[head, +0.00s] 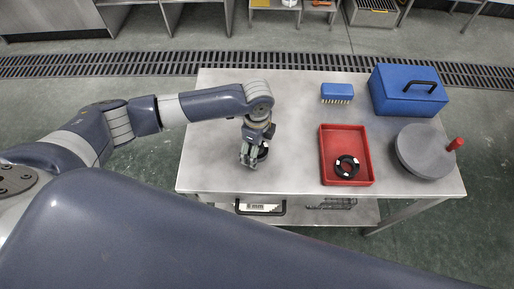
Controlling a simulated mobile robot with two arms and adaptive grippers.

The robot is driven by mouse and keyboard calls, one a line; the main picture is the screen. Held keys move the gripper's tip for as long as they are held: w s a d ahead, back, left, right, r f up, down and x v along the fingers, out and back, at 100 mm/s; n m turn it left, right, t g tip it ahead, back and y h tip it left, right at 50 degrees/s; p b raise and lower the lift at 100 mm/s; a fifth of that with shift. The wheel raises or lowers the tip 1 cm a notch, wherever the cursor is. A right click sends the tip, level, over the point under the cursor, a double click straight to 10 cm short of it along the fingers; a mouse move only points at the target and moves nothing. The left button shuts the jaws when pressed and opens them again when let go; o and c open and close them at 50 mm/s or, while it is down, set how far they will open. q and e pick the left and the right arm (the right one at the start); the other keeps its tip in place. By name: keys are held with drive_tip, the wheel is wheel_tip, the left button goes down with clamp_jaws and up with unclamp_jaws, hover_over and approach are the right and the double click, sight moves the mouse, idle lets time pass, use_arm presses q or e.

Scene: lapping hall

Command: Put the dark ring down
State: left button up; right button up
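My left gripper (251,158) points down over the left part of the grey table (215,150). A dark round piece, which looks like the dark ring (263,153), shows at the right side of its fingers. The fingers appear shut on it, and they hide part of it. I cannot tell whether it touches the tabletop. Another black ring (339,170) lies flat in the front part of a red tray (327,145), to the right of the gripper. My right gripper is not in view.
A blue brush (337,91) lies behind the tray. A blue case (405,92) with a black handle stands at the back right. A grey round plate (418,152) with a red knob is at the right. The tabletop between gripper and tray is clear.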

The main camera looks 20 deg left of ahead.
use_arm(q)
drive_tip(key=shift+f, duration=0.1)
drive_tip(key=c, duration=1.2)
drive_tip(key=shift+c, duration=0.8)
